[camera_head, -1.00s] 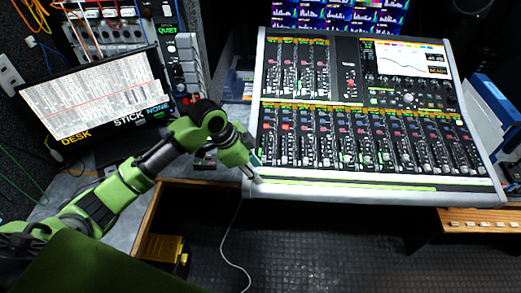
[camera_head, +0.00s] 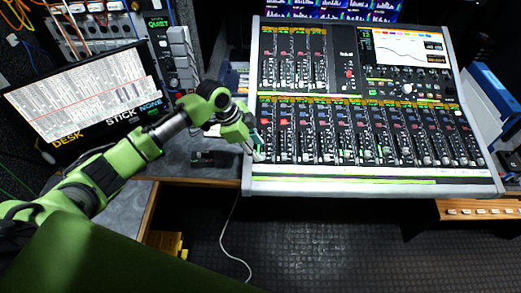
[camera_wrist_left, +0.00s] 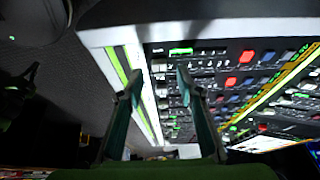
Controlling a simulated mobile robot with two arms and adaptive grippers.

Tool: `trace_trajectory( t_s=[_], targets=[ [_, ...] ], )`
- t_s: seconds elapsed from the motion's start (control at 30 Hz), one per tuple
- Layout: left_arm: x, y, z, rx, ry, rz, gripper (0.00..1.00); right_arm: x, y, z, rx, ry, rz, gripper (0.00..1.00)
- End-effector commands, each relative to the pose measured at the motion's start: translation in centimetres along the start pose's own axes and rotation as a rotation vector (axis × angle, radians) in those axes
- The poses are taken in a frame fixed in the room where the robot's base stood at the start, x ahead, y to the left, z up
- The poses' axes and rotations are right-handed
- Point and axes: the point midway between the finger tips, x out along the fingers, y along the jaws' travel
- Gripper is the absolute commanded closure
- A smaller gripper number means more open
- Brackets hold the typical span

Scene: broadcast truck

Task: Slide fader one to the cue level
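The mixing console (camera_head: 345,180) has a lower row of fader strips. Fader one's strip is the leftmost, at the console's left edge (camera_head: 266,140); its cap is hard to make out beside my fingers. My left gripper (camera_head: 257,153) points down at the front end of this strip. In the left wrist view, the two fingers of my left gripper (camera_wrist_left: 157,80) stand apart over the console's front edge and first strips, with nothing clearly held between them. I cannot tell whether a fingertip touches a cap. My right gripper is not in view.
A screen marked DESK (camera_head: 90,95) stands at the left, with a cable patch panel behind it. A small dark object (camera_head: 203,158) lies on the desk left of the console. Blue folders (camera_head: 493,90) stand at the right. A white cable (camera_head: 228,225) hangs below the console.

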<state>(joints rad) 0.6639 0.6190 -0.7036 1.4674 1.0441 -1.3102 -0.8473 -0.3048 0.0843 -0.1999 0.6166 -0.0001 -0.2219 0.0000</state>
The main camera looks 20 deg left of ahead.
Motion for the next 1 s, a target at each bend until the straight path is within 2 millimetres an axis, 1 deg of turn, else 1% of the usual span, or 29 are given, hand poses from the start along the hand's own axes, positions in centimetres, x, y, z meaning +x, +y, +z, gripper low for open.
trace_trajectory(
  t_s=[0.03, 0.1, 0.23, 0.37, 0.6, 0.63, 0.67, 0.7, 0.73, 0.77, 0.9, 1.0],
  targets=[
    [0.8, 0.1, -0.1, 0.000, 0.000, 0.003, 0.67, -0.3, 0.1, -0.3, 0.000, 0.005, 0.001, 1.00],
    [1.8, 0.1, -0.1, -0.002, 0.001, 0.003, 0.67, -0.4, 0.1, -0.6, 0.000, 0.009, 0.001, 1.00],
    [3.0, 0.1, 0.0, 0.000, 0.000, 0.001, 0.67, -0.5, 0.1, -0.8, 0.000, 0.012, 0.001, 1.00],
    [3.5, 0.1, 0.0, 0.001, -0.001, 0.000, 0.67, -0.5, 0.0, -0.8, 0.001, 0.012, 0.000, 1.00],
    [3.6, 0.1, 0.0, 0.001, 0.000, 0.000, 0.67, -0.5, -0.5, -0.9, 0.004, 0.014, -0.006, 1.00],
    [3.6, 0.1, 0.0, 0.001, 0.000, 0.000, 0.72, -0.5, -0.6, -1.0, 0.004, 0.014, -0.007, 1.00],
    [3.5, 0.1, 0.0, 0.001, 0.000, 0.000, 0.80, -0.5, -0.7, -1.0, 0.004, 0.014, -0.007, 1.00],
    [3.5, 0.1, 0.0, 0.001, 0.000, 0.000, 0.90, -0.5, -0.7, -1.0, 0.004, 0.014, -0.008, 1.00],
    [3.5, 0.1, 0.0, 0.001, 0.000, 0.000, 0.98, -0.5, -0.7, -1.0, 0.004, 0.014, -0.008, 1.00],
    [3.5, 0.1, 0.0, 0.001, 0.000, 0.000, 1.00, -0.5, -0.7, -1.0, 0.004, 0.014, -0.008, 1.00],
    [3.5, 0.0, 0.0, 0.001, 0.000, 0.000, 1.00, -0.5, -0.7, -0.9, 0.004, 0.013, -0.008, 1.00],
    [3.5, -0.5, -0.1, 0.000, 0.001, -0.002, 1.00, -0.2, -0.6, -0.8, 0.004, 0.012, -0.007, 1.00]
  ],
)
